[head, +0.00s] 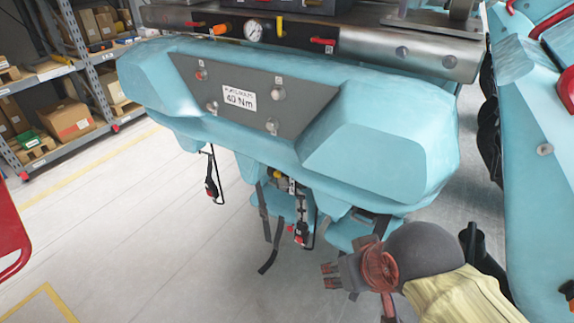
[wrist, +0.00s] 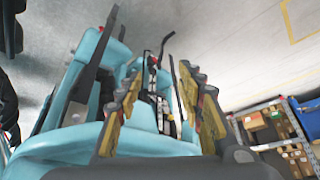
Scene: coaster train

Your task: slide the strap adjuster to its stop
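The coaster car (head: 230,120) is light blue, and dark straps (head: 268,235) hang below it among its blue seats. A narrow hanging piece with light and dark parts (head: 292,190) ends near a red-and-black handle (head: 301,233). I cannot tell which small part is the strap adjuster. My gripper (head: 327,275) is at the lower right of the hanging parts, apart from them. In the wrist view my gripper (wrist: 160,78) is open, with yellow-padded fingers and nothing held. Straps (wrist: 92,65) and blue seat parts (wrist: 118,72) show beyond and left of the fingers.
Shelves with cardboard boxes (head: 65,118) stand at the left. A red frame (head: 12,230) is at the left edge. Another blue car body (head: 535,150) is at the right. Another red-and-black handle (head: 211,188) hangs left of the straps.

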